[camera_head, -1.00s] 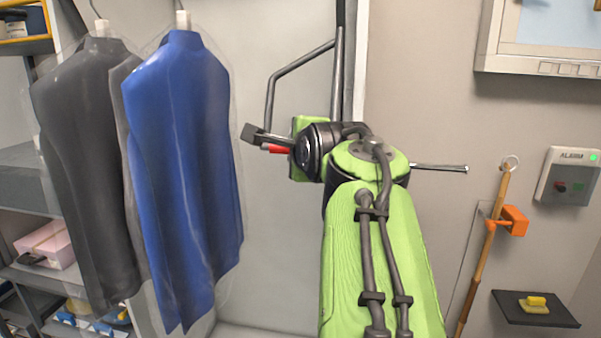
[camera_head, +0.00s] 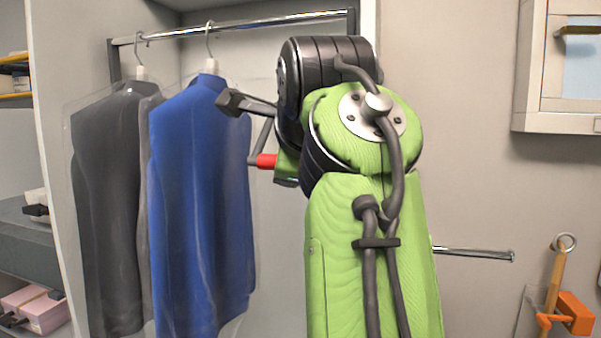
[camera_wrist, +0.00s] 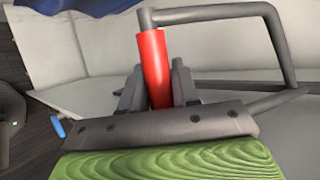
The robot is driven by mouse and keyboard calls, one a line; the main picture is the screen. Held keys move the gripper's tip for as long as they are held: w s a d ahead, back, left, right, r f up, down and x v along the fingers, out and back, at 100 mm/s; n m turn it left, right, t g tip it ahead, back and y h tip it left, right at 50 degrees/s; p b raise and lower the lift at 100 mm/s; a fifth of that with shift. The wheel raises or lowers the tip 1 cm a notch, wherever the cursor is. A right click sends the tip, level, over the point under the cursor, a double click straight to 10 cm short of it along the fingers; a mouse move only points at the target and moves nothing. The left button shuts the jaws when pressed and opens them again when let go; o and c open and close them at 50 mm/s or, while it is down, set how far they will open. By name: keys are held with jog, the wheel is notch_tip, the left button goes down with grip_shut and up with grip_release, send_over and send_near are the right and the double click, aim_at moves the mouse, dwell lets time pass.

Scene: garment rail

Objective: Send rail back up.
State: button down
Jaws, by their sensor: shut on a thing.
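The chrome garment rail (camera_head: 250,23) runs across the upper part of the open wardrobe in the head view. A dark garment (camera_head: 108,200) and a blue garment (camera_head: 200,200), both in clear covers, hang from it on hangers. A dark bent pull handle (camera_wrist: 215,16) ends in a red grip (camera_wrist: 152,62). In the head view the red grip (camera_head: 266,161) shows just right of the blue garment. My gripper (camera_wrist: 156,88) is shut on the red grip, with a finger on each side in the wrist view.
Shelves with a pink box (camera_head: 35,310) stand at the left. A wall cabinet (camera_head: 560,122) hangs at the upper right. A metal rod (camera_head: 473,253) juts out right of my arm, near an orange holder (camera_head: 570,315) with a stick. The wall between is bare.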

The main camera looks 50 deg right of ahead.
jog(key=shift+w+d, duration=0.1)
jog(key=shift+d, duration=0.1)
jog(key=shift+f, duration=0.1)
jog(key=c, duration=1.1)
grip_release()
jog(key=shift+d, duration=0.1)
jog(key=shift+o, duration=0.9)
jog(key=shift+w+d, duration=0.15)
jog(key=shift+d, duration=0.1)
jog(key=s+a+r+b, duration=0.1)
jog(key=s+a+r, duration=0.1)
jog(key=s+a, duration=0.8)
jog(key=shift+s+a+r, duration=0.3)
jog(key=shift+s+a, duration=0.1)
jog(key=shift+s, duration=0.85)
